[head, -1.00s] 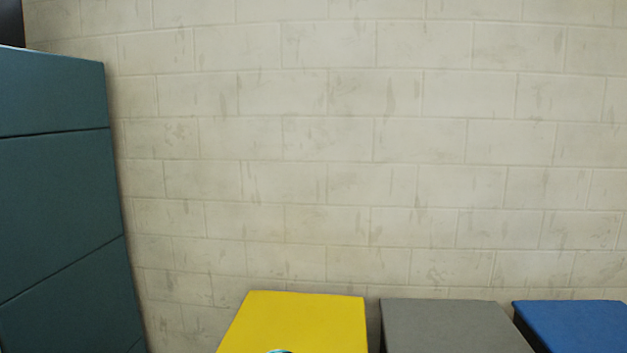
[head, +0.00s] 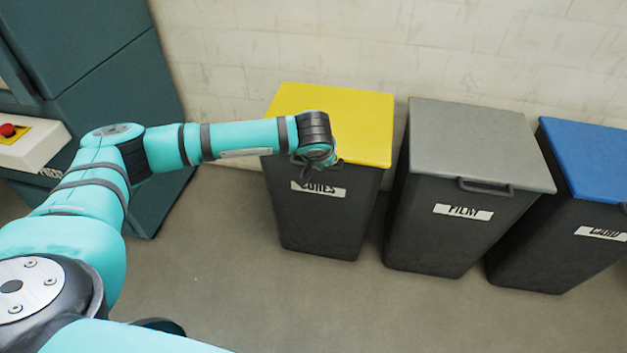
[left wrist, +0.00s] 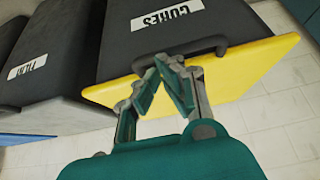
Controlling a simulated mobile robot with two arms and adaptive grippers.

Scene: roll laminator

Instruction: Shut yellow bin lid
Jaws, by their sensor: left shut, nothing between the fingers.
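The yellow lid (head: 350,110) lies flat and closed on top of the dark bin labelled CORES (head: 320,215) in the head view. My left gripper (head: 318,165) is at the lid's front edge, partly hidden by my own wrist. In the left wrist view the yellow lid (left wrist: 250,75) shows upside down, with the dark handle (left wrist: 180,55) at its front edge. My left gripper (left wrist: 166,68) is shut and empty, its fingertips close to the handle. I cannot tell whether they touch it. My right gripper is not in view.
A bin with a grey lid (head: 480,140) labelled FILM stands to the right, then one with a blue lid (head: 590,155). Both lids are down. A dark teal cabinet (head: 120,90) and a red button (head: 8,130) are at the left. The floor in front is clear.

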